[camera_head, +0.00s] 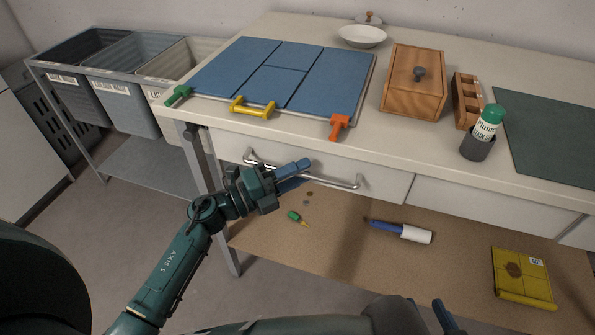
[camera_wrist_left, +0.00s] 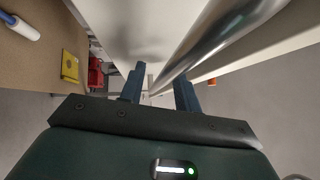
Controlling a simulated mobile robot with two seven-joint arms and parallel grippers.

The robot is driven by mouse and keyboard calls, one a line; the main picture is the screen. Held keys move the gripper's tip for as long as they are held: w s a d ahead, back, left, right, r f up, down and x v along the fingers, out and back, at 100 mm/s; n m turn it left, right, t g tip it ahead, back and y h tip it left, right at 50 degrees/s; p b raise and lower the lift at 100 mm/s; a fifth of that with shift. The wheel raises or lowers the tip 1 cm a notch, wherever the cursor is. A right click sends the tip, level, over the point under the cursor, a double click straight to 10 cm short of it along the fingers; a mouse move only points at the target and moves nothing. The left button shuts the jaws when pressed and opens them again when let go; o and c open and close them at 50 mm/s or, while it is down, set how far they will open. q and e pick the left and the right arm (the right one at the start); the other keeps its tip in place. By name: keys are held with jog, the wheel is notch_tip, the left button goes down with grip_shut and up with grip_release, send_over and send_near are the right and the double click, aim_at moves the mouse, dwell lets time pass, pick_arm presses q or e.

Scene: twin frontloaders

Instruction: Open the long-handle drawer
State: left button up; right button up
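The long-handle drawer (camera_head: 385,184) has a white front under the worktop and looks closed. Its long metal handle (camera_head: 342,181) runs across the front, and it also shows large in the left wrist view (camera_wrist_left: 215,40). My left gripper (camera_head: 302,174) is at the middle of the handle and hides part of it. In the left wrist view my left gripper (camera_wrist_left: 158,92) has its two blue fingers apart, with the bar running between them in the picture. I cannot tell whether they touch it. Part of my right gripper (camera_head: 442,316) shows at the bottom edge, its finger opening unclear.
The worktop (camera_head: 430,145) carries blue panels (camera_head: 270,72) with coloured handles, a wooden box (camera_head: 414,85) and a green-capped bottle (camera_head: 486,124). A lower shelf (camera_head: 340,240) holds a white-and-blue roller (camera_head: 405,231) and a yellow packet (camera_head: 522,275). Bins (camera_head: 130,95) stand left.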

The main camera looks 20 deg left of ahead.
pick_arm(q)
jog(key=shift+c, duration=0.5)
grip_shut()
